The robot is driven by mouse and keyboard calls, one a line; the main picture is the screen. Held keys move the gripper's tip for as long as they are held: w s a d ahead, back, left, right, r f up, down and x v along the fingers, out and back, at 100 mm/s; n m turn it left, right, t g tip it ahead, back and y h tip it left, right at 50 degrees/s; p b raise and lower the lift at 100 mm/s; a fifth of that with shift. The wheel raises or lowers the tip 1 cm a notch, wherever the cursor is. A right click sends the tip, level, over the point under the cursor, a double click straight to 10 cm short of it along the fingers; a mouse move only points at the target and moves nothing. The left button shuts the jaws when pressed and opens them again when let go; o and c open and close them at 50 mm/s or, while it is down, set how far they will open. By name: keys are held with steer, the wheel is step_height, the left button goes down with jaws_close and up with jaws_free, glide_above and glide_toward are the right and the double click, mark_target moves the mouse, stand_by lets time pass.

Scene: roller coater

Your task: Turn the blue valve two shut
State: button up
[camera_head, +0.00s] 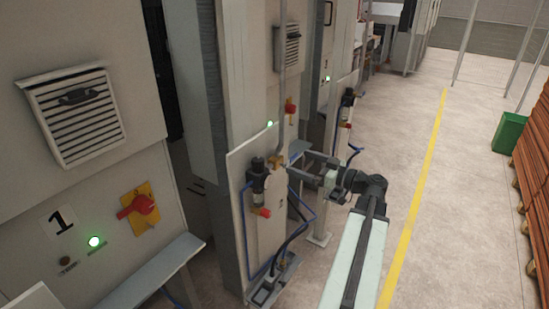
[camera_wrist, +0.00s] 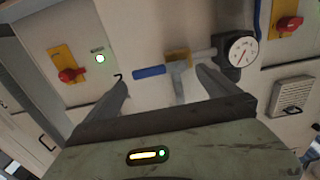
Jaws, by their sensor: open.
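The blue valve handle (camera_wrist: 149,72) shows in the wrist view as a short blue lever beside a brass valve body (camera_wrist: 178,57) on a grey pipe. The handle lies in line with the pipe, on the side away from the round gauge (camera_wrist: 241,52). My gripper (camera_wrist: 163,76) is open, its two fingers spread on either side of the handle and valve. Nothing is held, and I cannot tell whether a finger touches the handle. In the head view my gripper (camera_head: 291,165) is at the panel, just right of the brass fitting (camera_head: 277,162).
A black regulator (camera_head: 258,178) with a red knob stands left of the valve. Blue hoses (camera_head: 246,230) hang below it. A red switch on yellow (camera_head: 140,207) and a ledge (camera_head: 150,270) are on the nearer cabinet. The floor on the right is open, with a yellow line (camera_head: 417,190).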

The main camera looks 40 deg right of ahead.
steer(key=x, duration=0.7)
steer(key=shift+w, duration=0.4)
steer(key=shift+c, duration=0.3)
